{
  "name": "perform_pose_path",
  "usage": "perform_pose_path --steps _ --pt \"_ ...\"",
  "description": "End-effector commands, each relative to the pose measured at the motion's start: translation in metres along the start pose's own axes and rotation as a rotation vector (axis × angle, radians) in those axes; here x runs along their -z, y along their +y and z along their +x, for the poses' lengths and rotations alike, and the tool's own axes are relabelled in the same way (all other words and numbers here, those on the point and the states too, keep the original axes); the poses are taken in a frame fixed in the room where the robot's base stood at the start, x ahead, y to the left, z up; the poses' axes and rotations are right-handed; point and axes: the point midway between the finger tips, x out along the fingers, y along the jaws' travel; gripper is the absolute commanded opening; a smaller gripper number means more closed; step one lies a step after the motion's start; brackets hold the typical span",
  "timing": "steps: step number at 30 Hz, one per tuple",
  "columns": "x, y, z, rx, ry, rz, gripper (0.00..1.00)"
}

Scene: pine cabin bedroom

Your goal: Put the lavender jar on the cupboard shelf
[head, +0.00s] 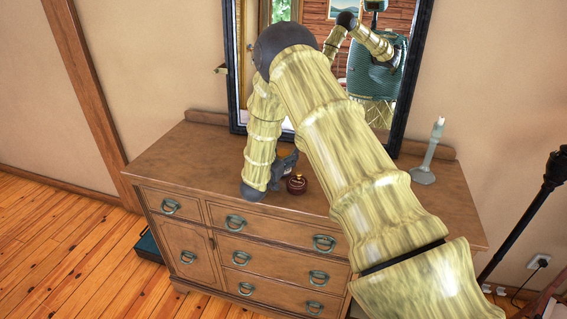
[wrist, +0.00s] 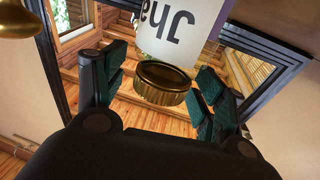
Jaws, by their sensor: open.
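In the wrist view a jar with a white label (wrist: 178,32) and a gold, round lid-like end (wrist: 162,82) shows between the fingers of my gripper (wrist: 160,92). The label's lettering is upside down, and I cannot tell whether it is the lavender jar. The fingers are open on either side, with no clear contact. In the head view my gripper (head: 285,163) is low over the dresser top, partly hidden by my arm. A small dark red jar (head: 297,185) stands just beside it. No open cupboard shelf is visible.
The wooden dresser (head: 180,150) has closed drawers and a closed door (head: 185,252). A black-framed mirror (head: 233,75) stands at its back. A pale candlestick (head: 430,155) stands at the right. The dresser's left top is clear. A gold object (wrist: 18,20) shows at the wrist view's edge.

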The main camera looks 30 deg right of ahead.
Motion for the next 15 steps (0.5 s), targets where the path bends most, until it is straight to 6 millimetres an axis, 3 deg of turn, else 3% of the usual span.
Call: perform_pose_path --steps 1,10,14,15 --pt "-0.0002 0.0 -0.0001 0.0 0.0 0.0 0.7" --pt "-0.0004 0.0 -0.0003 0.0 -0.001 0.0 0.16" --pt "-0.0008 0.0002 -0.0005 0.0 -0.001 -0.001 0.14" --pt "-0.0005 0.0001 -0.0004 0.0 -0.001 -0.001 0.09"
